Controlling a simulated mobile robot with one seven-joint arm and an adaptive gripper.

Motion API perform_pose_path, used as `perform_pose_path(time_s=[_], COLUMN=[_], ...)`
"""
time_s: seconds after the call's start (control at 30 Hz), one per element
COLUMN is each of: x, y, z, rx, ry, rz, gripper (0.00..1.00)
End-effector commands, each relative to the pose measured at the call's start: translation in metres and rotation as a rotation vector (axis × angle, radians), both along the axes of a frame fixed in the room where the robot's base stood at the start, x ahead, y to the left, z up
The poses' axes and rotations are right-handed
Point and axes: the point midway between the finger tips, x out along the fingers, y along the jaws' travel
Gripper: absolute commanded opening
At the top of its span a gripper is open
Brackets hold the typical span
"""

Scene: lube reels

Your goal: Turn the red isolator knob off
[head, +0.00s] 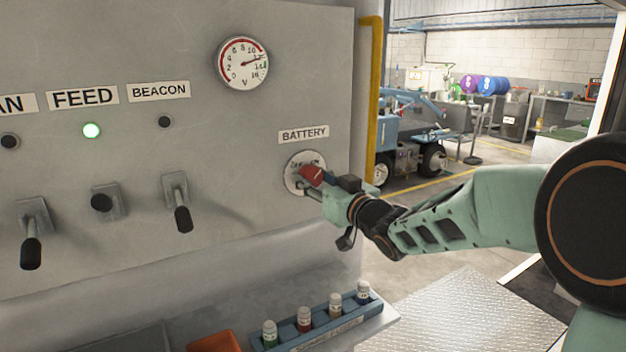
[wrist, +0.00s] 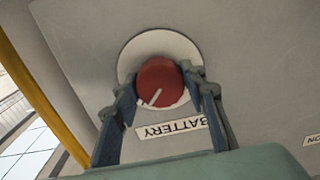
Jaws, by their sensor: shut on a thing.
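The red isolator knob (head: 313,175) sits on a round pale plate (head: 292,181) under the BATTERY label (head: 304,134) on the grey panel. In the wrist view the knob (wrist: 160,83) shows face-on, with a white pointer line slanting to its lower left. My gripper (head: 318,186) reaches in from the right and is shut on the knob, one finger on each side of it. In the wrist view the fingers of my gripper (wrist: 163,95) flank the knob. The plate's lettering is partly hidden by the knob and too small to read fully.
A gauge (head: 243,63) is above left of the knob. Several levers, one a BEACON lever (head: 179,203), line the panel's left. A blue tray (head: 322,322) of small bottles stands below. A yellow post (head: 371,95) edges the panel.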

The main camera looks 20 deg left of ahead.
Motion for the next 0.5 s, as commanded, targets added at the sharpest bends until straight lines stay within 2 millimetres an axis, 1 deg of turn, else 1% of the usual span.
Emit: perform_pose_path(time_s=[0.27, 0.5], x=[0.0000, 0.0004], y=[-0.0001, -0.0003], z=[-0.0010, -0.0037], rx=[-0.014, -0.086], ry=[-0.017, -0.103], rz=[0.000, 0.000], gripper=[0.15, 0.15])
